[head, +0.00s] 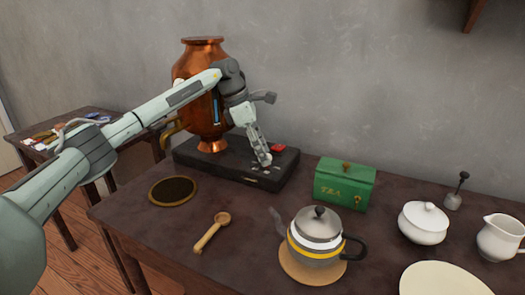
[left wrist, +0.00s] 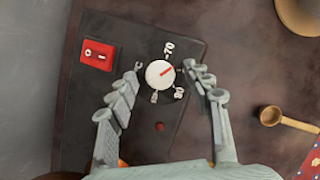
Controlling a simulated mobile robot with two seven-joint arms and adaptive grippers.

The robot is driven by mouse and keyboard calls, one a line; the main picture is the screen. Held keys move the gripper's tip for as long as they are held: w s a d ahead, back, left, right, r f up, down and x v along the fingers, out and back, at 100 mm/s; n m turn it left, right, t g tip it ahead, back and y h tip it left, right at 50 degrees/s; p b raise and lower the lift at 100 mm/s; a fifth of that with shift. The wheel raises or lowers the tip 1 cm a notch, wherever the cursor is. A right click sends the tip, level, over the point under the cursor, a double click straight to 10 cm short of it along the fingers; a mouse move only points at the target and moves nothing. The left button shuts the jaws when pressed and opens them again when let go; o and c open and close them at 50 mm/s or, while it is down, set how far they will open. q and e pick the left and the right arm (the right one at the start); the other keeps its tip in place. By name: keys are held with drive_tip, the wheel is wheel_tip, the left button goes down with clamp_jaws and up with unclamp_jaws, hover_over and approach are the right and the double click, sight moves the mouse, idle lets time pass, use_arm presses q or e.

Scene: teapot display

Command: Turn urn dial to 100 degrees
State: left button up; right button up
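The copper urn (head: 203,62) stands on a dark base (head: 212,168) on the table. In the left wrist view, the base's top carries a round white dial (left wrist: 154,80) with a red pointer. The pointer aims up and right, just past the 70 mark. My left gripper (head: 264,161) is over the front right of the base, pointing down. In the left wrist view, its fingers (left wrist: 163,71) are open on either side of the dial, with gaps visible. In the head view the gripper hides the dial. My right gripper is not in view.
A red switch (left wrist: 97,54) is beside the dial. A green tea box (head: 344,185) stands right of the base. A teapot (head: 316,237) on a round mat, a wooden scoop (head: 211,233) and a dark round coaster (head: 173,190) lie nearer. White crockery (head: 423,224) is at right.

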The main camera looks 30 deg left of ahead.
use_arm(q)
drive_tip(key=v, duration=0.7)
drive_tip(key=shift+r, duration=0.3)
drive_tip(key=shift+a, duration=0.1)
